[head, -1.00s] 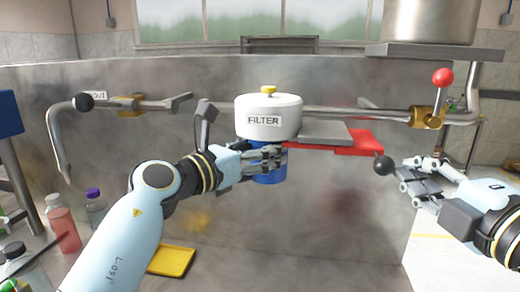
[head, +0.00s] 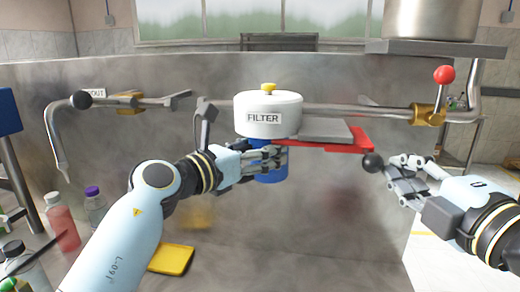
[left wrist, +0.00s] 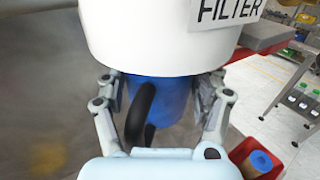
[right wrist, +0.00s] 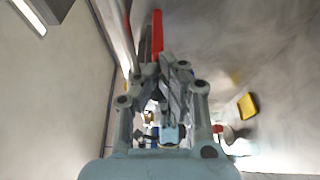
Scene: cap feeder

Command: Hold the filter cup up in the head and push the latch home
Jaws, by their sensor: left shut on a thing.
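The blue filter cup (head: 270,173) is up against the underside of the white filter head (head: 268,120). My left gripper (head: 270,158) is shut around the cup, with a finger on either side in the left wrist view (left wrist: 165,95), where the cup's black handle (left wrist: 143,112) faces the palm. The red latch (head: 345,145) sticks out to the right below the head and ends in a black ball knob (head: 372,162). My right gripper (head: 393,166) has its fingers together just right of the knob. I cannot tell whether they touch it.
A steel pipe (head: 335,111) runs behind the head to a brass valve with a red ball handle (head: 443,75). A yellow tray (head: 171,259) and bottles (head: 62,220) are at lower left. A steel vessel (head: 430,20) stands at upper right.

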